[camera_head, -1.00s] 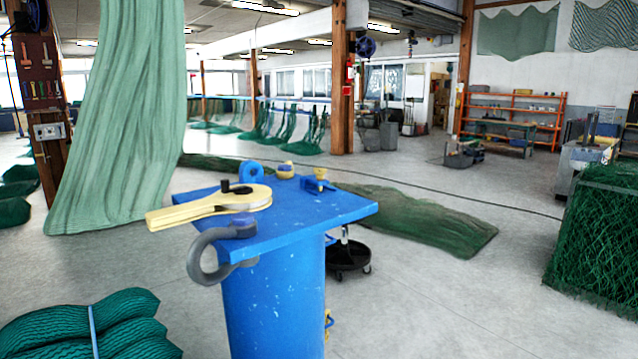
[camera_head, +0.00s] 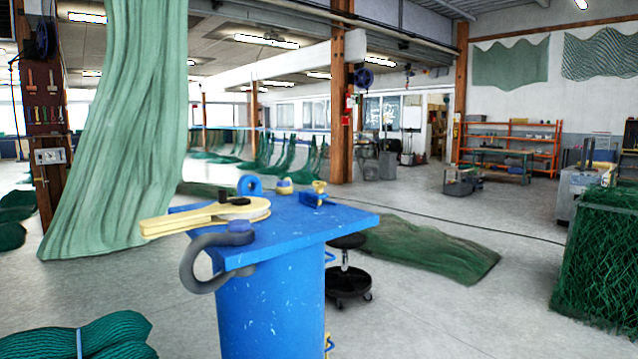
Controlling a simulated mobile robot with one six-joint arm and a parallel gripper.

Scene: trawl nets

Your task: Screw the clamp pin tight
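A blue bench top on a thick blue post (camera_head: 270,310) stands in front of me. Near its far right edge sits a small blue clamp with a yellow knob (camera_head: 319,187); which part is the clamp pin is too small to tell. A cream snatch block (camera_head: 205,217) with a dark stub on top lies on the left side and juts past the edge. My gripper is not in view.
A blue lug (camera_head: 249,186) and a small yellow and grey part (camera_head: 284,187) stand at the bench's back edge. A wheeled stool (camera_head: 347,282) is behind the post. Green nets lie on the floor (camera_head: 425,248) and hang at left (camera_head: 120,130). A net-covered stack (camera_head: 590,260) stands right.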

